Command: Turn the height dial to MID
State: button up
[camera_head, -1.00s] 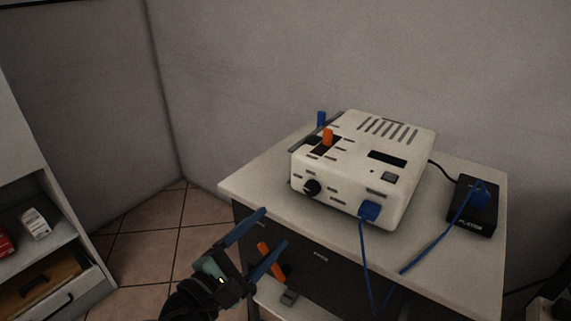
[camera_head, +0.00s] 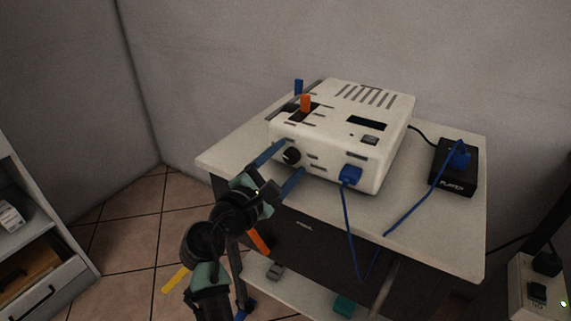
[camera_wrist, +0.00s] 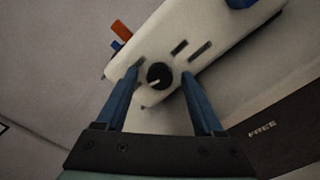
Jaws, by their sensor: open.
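The height dial is a round black knob (camera_head: 291,156) on the front face of a white machine (camera_head: 385,115). In the wrist view the black knob (camera_wrist: 159,76) shows a pale pointer line, and the machine's front (camera_wrist: 217,22) fills the upper middle. My gripper (camera_head: 285,160) is open, with its blue fingers on either side of the knob in the head view. In the wrist view, my gripper (camera_wrist: 162,75) has the knob between its fingertips. I cannot tell whether either finger touches it. The dial's labels are too small to read.
An orange lever (camera_head: 305,103) and a blue one (camera_head: 298,87) stand near the machine's left side. A blue plug (camera_head: 350,174) with a hanging cable is at its front right. A black box (camera_head: 455,176) sits on the white tabletop (camera_head: 428,222).

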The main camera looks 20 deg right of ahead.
grip_shut()
dwell(0.3)
